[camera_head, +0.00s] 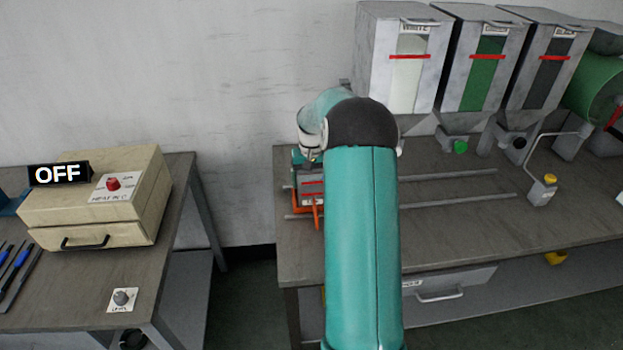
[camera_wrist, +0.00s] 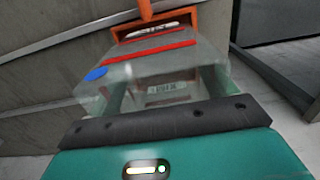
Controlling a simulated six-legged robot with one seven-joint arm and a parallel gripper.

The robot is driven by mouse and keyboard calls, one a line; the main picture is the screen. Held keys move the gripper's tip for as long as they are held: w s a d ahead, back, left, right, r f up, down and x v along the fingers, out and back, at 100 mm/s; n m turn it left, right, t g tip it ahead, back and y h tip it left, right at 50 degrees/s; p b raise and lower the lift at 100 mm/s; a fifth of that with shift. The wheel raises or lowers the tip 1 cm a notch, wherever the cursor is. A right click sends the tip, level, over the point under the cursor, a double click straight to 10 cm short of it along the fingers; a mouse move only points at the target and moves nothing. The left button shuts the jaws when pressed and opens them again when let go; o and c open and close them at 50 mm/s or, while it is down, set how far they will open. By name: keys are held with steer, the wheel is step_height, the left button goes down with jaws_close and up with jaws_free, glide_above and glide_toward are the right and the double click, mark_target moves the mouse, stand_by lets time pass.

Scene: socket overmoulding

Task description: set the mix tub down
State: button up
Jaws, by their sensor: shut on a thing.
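The mix tub (camera_wrist: 165,65) is a grey, see-through box with red lines, a label and an orange part at its far end. It fills the upper middle of the wrist view. In the head view it (camera_head: 312,188) shows partly at the left end of the right bench, with orange below it. My gripper (camera_wrist: 160,95) is shut on the tub. My arm hides much of the tub and gripper in the head view. I cannot tell whether the tub touches the bench.
The right bench (camera_head: 430,220) carries two long rails (camera_head: 450,175) beside the tub. White (camera_head: 405,70), green (camera_head: 485,70) and black (camera_head: 550,70) hoppers stand behind. A gap separates it from the left bench (camera_head: 190,190), which holds a beige heater box (camera_head: 95,200) marked OFF.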

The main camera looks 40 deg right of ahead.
steer(key=o, duration=1)
steer(key=shift+f, duration=0.1)
steer(key=shift+c, duration=0.2)
step_height(320, 180, up, 12)
steer(key=s+a+r+n+t, duration=0.1)
steer(key=s+a+r+n, duration=0.1)
steer(key=a+r, duration=0.7)
steer(key=s+a+r+n+t+h, duration=0.1)
steer(key=s+a+r, duration=0.1)
steer(key=s+a, duration=0.6)
steer(key=s+a+r+n+t, duration=0.2)
steer(key=s+a, duration=0.2)
steer(key=a, duration=0.9)
steer(key=s+a+f+n+t+y, duration=0.1)
steer(key=s+a+f, duration=0.3)
steer(key=s, duration=0.6)
steer(key=shift+s+a+n+t, duration=0.3)
steer(key=shift+s+a+n, duration=0.1)
steer(key=shift+a, duration=0.9)
